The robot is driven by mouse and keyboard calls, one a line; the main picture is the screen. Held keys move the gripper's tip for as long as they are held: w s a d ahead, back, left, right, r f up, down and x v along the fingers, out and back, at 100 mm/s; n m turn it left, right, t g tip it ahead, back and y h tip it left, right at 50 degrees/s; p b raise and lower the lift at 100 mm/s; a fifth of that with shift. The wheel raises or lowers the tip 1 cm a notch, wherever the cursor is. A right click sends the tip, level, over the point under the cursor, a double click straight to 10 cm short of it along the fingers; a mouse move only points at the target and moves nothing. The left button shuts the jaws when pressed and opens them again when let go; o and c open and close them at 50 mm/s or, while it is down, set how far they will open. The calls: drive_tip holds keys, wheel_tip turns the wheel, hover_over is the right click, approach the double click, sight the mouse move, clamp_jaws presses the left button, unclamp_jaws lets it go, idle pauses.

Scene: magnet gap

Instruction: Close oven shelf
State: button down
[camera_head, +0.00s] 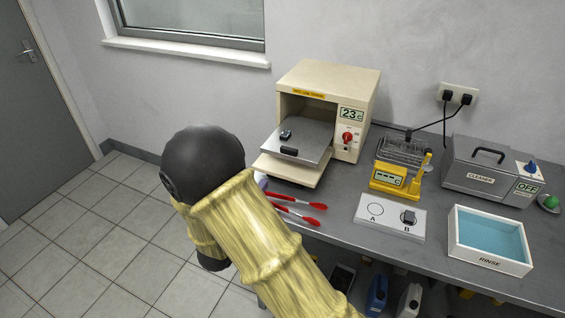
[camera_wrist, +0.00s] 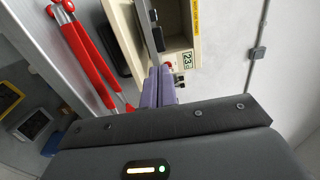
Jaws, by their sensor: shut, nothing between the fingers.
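The cream oven (camera_head: 362,92) stands against the back wall, its display reading 23. Its grey shelf (camera_head: 308,143) is slid out of the opening, with a dark handle (camera_head: 289,151) at its front and a small dark metal piece (camera_head: 286,133) on top. A cream flap (camera_head: 290,172) lies lowered under the shelf. My gripper (camera_wrist: 165,78) has purple fingers, shut and empty, close in front of the oven (camera_wrist: 180,14) in the wrist view. In the head view my arm hides most of it. I cannot tell whether the fingers touch the shelf.
Red-handled tongs (camera_head: 297,209) lie on the bench near my arm. To the right are a yellow device (camera_head: 392,180), a plate marked A and B (camera_head: 390,220), a cleaner box (camera_head: 485,172) and a rinse tray (camera_head: 487,262). The floor at left is clear.

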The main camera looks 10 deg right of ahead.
sight(303, 132)
drive_tip(key=p+x, duration=0.3)
drive_tip(key=x, duration=1.1)
drive_tip(key=shift+p, duration=0.3)
drive_tip(key=shift+w+d+f, duration=0.1)
drive_tip(key=shift+w, duration=0.05)
drive_tip(key=shift+w+d+b, duration=0.4)
drive_tip(key=shift+w+b, duration=0.1)
drive_tip(key=shift+b, duration=0.1)
drive_tip(key=b+x, duration=0.8)
drive_tip(key=x, duration=0.7)
drive_tip(key=shift+w+d+r, duration=0.15)
drive_tip(key=shift+d+r, duration=0.05)
drive_tip(key=shift+r, duration=0.1)
